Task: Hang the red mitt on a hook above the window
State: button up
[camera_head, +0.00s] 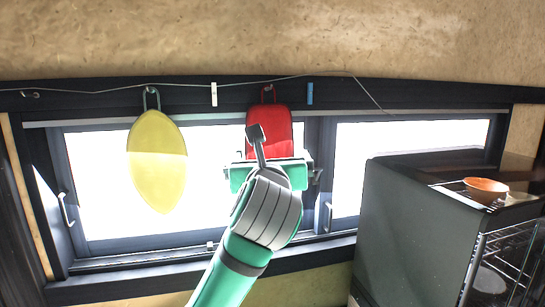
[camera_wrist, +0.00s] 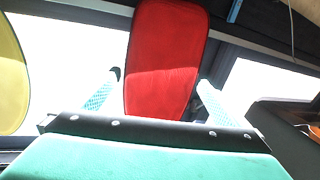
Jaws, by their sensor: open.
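The red mitt (camera_head: 270,127) is upright against the dark beam above the window, its loop at a hook (camera_head: 268,91). Whether the loop is fully over the hook is too small to tell. My gripper (camera_head: 268,168) is in front of the mitt's lower part and hides its bottom end in the head view. In the wrist view, the open fingers (camera_wrist: 160,82) stand on either side of the red mitt (camera_wrist: 166,50), with gaps visible beside it. The window (camera_head: 350,170) is behind the mitt.
A yellow oval mitt (camera_head: 157,165) hangs to the left. A bare hook (camera_head: 30,94) is at far left. A cord carries a white peg (camera_head: 214,95) and a blue peg (camera_head: 309,94). A dark cabinet (camera_head: 400,220) and an orange bowl (camera_head: 485,190) stand at right.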

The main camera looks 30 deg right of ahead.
jog(key=v, duration=1)
jog(key=shift+s, duration=0.35)
